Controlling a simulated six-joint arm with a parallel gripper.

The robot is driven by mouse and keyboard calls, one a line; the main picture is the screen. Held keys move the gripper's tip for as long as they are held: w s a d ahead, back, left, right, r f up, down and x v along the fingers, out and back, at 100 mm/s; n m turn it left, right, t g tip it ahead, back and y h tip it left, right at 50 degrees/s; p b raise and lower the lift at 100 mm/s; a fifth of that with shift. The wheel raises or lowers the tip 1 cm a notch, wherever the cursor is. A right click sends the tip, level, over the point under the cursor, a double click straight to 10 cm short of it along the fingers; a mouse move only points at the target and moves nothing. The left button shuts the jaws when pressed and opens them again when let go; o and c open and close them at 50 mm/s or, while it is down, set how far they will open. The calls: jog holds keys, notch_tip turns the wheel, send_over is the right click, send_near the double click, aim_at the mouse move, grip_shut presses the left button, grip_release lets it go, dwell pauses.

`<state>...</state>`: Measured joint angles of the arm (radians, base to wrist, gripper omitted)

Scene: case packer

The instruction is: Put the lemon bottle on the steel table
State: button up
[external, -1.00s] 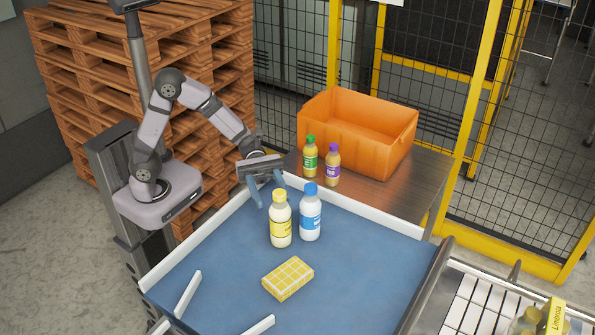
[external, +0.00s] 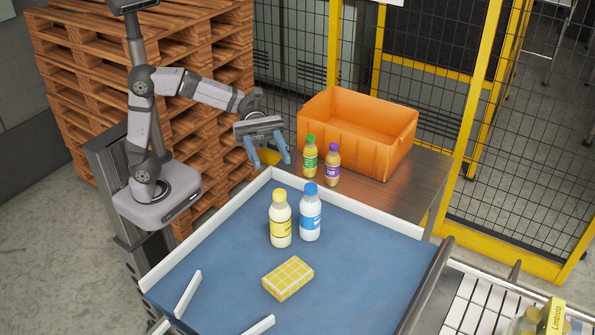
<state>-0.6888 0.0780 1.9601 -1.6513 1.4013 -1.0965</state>
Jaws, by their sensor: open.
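The lemon bottle (external: 280,219), pale with a yellow cap and yellow label, stands upright on the blue surface (external: 350,262), just left of a white bottle with a blue cap and label (external: 310,214). The steel table (external: 408,193) is beyond the white rail, at the back right. My gripper (external: 271,160) is open and empty, fingers pointing down, in the air above and behind the lemon bottle and to the left of the steel table's bottles.
On the steel table stand a green-capped bottle (external: 310,158), a purple-capped bottle (external: 332,166) and an orange crate (external: 375,150). Bare steel shows at its right front. A yellow gridded block (external: 288,278) lies on the blue surface. White rails (external: 333,204) edge it.

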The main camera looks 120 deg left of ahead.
jog(key=m+g+h+b, duration=0.1)
jog(key=b, duration=0.1)
send_over(282, 218)
jog(key=v, duration=0.4)
jog(key=shift+w+f, duration=0.15)
jog(key=shift+f, duration=0.15)
notch_tip(282, 218, down, 4)
jog(key=shift+r, duration=0.1)
jog(key=shift+f+p, duration=0.95)
jog(key=shift+f, duration=3)
jog(key=shift+p+x, duration=0.85)
jog(key=shift+x, duration=0.95)
jog(key=shift+w+d, duration=0.5)
